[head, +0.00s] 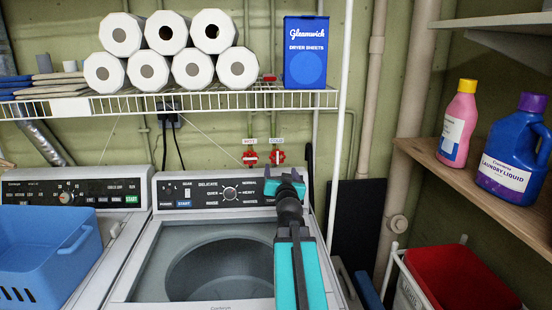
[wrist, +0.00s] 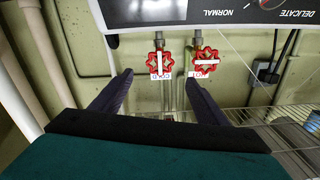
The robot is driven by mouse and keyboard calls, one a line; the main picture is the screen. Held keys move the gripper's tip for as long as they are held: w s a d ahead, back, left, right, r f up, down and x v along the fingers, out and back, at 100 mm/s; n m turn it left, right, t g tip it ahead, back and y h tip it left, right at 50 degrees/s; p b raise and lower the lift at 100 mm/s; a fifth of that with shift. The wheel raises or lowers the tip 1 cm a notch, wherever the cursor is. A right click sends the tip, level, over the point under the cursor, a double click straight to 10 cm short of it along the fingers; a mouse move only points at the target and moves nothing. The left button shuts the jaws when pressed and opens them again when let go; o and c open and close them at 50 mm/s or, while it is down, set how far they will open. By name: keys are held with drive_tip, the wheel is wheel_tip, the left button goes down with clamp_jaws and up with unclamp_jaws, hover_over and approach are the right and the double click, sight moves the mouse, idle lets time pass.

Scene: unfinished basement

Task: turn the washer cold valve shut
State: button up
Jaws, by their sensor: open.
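The cold valve (head: 277,157) is a red lobed handwheel on the wall behind the washer, under a small COLD label. It also shows in the wrist view (wrist: 160,58), which is upside down, with a white bar running vertically across the wheel. The similar hot valve (head: 250,158) is to its left in the head view; in the wrist view (wrist: 207,62) its white bar runs horizontally. My gripper (wrist: 160,77) is open and empty. Its two dark fingers spread on either side of the cold valve in the picture, apparently short of it. In the head view my gripper (head: 286,180) is over the washer's control panel.
The washer panel (head: 230,193) stands below the valves. A wire shelf (head: 190,101) with paper rolls and a dryer sheets box (head: 305,52) hangs above. A white post (head: 340,120) is close on the right. A wooden shelf (head: 465,172) holds bottles.

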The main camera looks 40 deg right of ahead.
sight(278, 158)
drive_tip(key=shift+p+x, duration=1.05)
drive_tip(key=shift+x, duration=5.7)
drive_tip(key=shift+c, duration=0.5)
drive_tip(key=shift+d, duration=0.1)
drive_tip(key=c, duration=0.9)
